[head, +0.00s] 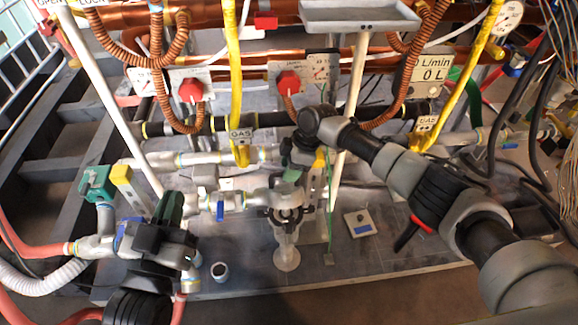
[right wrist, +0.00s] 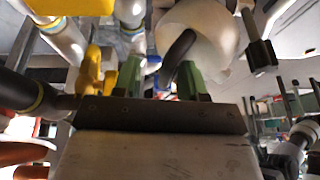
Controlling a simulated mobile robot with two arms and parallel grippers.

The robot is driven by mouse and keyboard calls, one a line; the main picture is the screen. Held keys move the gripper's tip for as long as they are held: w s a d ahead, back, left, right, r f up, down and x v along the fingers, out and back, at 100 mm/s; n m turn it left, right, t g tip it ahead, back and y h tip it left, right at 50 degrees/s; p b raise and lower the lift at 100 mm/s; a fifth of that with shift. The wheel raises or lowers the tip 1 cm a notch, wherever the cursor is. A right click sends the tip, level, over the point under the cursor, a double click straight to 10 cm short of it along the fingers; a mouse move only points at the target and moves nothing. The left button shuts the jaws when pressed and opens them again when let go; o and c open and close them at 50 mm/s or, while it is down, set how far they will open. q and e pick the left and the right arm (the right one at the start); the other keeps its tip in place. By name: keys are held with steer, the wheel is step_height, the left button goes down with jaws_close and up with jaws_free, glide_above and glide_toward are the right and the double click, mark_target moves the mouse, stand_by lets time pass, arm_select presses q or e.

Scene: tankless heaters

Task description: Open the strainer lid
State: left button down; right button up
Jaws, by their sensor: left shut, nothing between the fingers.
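A grey pipe fitting with a dark ring (head: 287,215) and a pale lower part stands at the middle of the pipework; I take it for the strainer, but cannot make out its lid clearly. My right gripper (head: 305,172) is above this fitting, mostly hidden by its own wrist. In the right wrist view its green fingers (right wrist: 158,82) are apart. A dark curved bar (right wrist: 178,55) lies in front of a pale rounded body (right wrist: 205,30) beyond them; I cannot tell whether it touches a finger. My left gripper (head: 170,207) is shut and empty at the lower left.
A blue-handled valve (head: 220,210) and a teal valve body (head: 97,184) sit on the left pipes. Red knobs (head: 191,90) and gas hoses (head: 237,90) rise behind.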

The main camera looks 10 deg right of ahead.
steer(key=shift+r, duration=0.3)
steer(key=shift+d+r, duration=0.1)
steer(key=shift+r, duration=0.2)
arm_select(q)
steer(key=s+a+f+g+y+p, duration=0.2)
steer(key=s+f+g+p, duration=0.1)
steer(key=f+g, duration=0.5)
steer(key=shift+s+a+f+g+y, duration=0.15)
steer(key=shift+a+f+g+y, duration=0.25)
steer(key=shift+f, duration=0.35)
arm_select(e)
steer(key=v, duration=0.9)
steer(key=shift+d+r, duration=0.25)
steer(key=shift+r, duration=0.05)
